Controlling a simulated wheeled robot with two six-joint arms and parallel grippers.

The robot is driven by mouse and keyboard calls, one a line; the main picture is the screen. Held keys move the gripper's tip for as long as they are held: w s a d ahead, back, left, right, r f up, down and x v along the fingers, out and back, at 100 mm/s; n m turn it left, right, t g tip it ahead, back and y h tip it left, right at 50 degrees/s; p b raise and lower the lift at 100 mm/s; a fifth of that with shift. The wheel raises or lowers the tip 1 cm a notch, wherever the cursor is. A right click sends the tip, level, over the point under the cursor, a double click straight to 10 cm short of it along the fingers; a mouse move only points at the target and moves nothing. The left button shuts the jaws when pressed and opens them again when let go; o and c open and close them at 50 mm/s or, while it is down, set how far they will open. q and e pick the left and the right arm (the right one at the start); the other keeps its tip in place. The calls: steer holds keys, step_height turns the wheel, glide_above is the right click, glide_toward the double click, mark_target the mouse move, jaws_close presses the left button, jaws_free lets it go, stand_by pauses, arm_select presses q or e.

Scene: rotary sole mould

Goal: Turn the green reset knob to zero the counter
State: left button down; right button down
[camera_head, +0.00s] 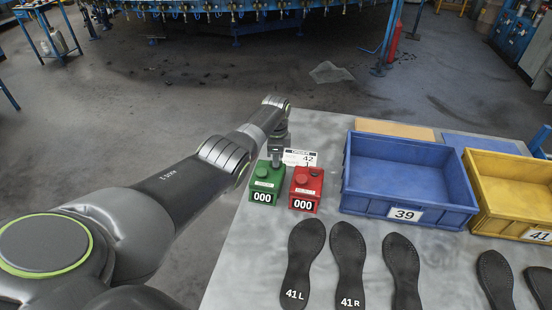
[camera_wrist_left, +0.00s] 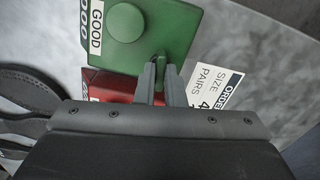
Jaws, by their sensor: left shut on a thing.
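The green counter box (camera_head: 265,183) stands at the table's left edge, its display reading 000. In the left wrist view the green counter (camera_wrist_left: 180,30) has a round green button on top and a GOOD label. The green reset knob (camera_wrist_left: 160,75) is a small thin piece at the box's side, partly hidden by the fingers. My left gripper (camera_wrist_left: 161,70) is shut on this knob, one finger on each side. In the head view the left gripper (camera_head: 277,158) is behind the green box. My right gripper is not in view.
A red counter (camera_head: 306,188) reading 000 stands just right of the green one. A white order card (camera_head: 300,157) is behind them. A blue crate (camera_head: 408,181) marked 39 and a yellow crate (camera_head: 512,190) stand farther right. Black soles (camera_head: 348,262) lie in front.

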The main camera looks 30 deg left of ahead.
arm_select(q)
steer(key=shift+m, duration=1)
steer(key=c, duration=1.5)
jaws_free()
steer(key=shift+r, duration=0.1)
steer(key=shift+r, duration=0.6)
step_height(320, 180, up, 16)
steer(key=shift+r+b, duration=0.1)
steer(key=shift+b, duration=0.3)
